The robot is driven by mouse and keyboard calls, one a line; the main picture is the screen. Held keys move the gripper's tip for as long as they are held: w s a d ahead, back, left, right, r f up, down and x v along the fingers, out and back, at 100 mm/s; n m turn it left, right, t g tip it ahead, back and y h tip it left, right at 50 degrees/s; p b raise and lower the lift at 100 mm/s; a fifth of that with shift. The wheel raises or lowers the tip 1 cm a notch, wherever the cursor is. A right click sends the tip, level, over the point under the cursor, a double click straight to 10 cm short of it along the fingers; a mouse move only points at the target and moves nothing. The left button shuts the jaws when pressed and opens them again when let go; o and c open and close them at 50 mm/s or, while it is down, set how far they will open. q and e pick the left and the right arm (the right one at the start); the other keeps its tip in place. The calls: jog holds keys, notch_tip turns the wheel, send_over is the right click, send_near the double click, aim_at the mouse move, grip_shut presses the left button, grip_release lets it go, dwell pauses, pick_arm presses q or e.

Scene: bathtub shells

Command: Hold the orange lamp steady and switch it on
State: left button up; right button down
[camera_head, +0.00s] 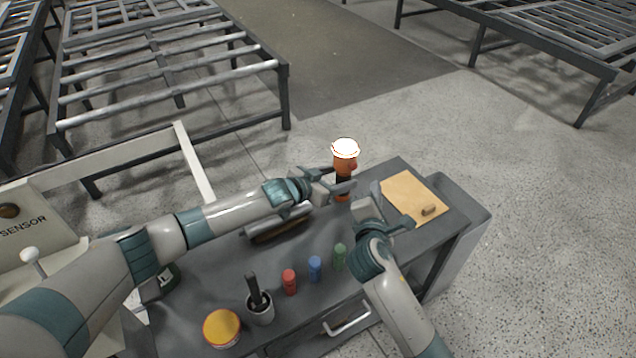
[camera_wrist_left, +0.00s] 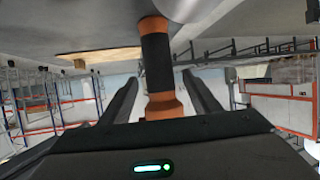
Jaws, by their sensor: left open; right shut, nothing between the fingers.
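The orange lamp (camera_head: 344,164) stands upright near the far edge of the grey table, its top glowing white. In the left wrist view the lamp (camera_wrist_left: 158,70) shows a black grip between orange parts. My left gripper (camera_head: 343,184) is open at the lamp, its fingers on either side of the black grip. In the wrist view my left gripper's fingers (camera_wrist_left: 164,98) show gaps to the lamp. My right gripper (camera_head: 391,204) is shut and empty, right of the lamp's lower part and beside the cardboard. The lamp's base is partly hidden by my left gripper.
Red (camera_head: 289,282), blue (camera_head: 315,269) and green (camera_head: 340,257) small cylinders stand on the table (camera_head: 225,278). A dark cup (camera_head: 260,310) with a black handle and a yellow-topped tin (camera_head: 221,328) stand nearer. Cardboard (camera_head: 412,193) lies at the right. Metal racks (camera_head: 165,60) stand behind.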

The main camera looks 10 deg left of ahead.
pick_arm(q)
jog(key=v, duration=0.9)
jog(key=shift+s, duration=0.2)
jog(key=shift+a+r, duration=0.1)
jog(key=shift+a, duration=0.05)
